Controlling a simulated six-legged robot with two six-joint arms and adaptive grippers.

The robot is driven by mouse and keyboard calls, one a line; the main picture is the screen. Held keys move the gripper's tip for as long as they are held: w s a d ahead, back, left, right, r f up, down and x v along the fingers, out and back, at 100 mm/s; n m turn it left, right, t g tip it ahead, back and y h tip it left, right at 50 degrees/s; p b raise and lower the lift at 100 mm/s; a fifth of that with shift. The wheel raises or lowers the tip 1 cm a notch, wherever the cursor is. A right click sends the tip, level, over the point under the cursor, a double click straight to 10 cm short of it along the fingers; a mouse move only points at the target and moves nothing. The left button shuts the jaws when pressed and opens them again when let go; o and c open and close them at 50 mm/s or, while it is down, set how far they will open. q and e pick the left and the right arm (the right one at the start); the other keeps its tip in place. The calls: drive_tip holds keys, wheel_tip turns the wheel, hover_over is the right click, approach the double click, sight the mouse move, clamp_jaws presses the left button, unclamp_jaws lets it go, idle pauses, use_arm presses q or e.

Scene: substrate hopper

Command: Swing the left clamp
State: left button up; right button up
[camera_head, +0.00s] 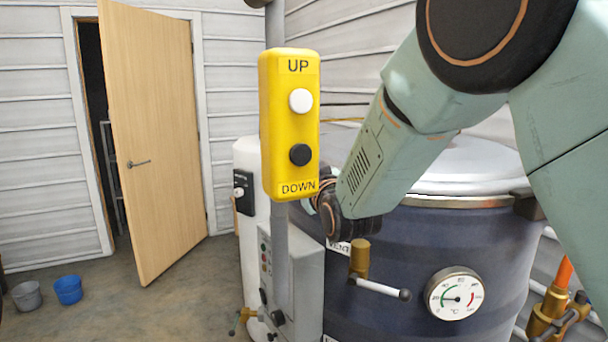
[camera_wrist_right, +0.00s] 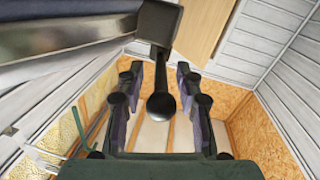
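The left clamp shows in the right wrist view as a dark block with a short rod ending in a black ball (camera_wrist_right: 161,106). My right gripper (camera_wrist_right: 159,72) is open, with one finger on each side of the rod and ball. Gaps show between the fingers and the ball. In the head view my right arm reaches in from the right across the hopper (camera_head: 410,250). Its wrist is beside the yellow pendant, and the gripper and left clamp are hidden there. My left gripper is not in view.
The yellow UP/DOWN pendant (camera_head: 289,125) hangs close in front of my right wrist. The hopper's pale lid (camera_head: 465,165), a brass vent valve (camera_head: 360,258) and a dial gauge (camera_head: 455,298) are nearby. A wooden door (camera_head: 155,140) and two buckets (camera_head: 68,289) stand at left, with open floor.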

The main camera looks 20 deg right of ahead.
drive_tip(key=shift+s, duration=0.25)
drive_tip(key=s, duration=1.1)
drive_tip(key=shift+s, duration=0.3)
drive_tip(key=shift+c, duration=0.2)
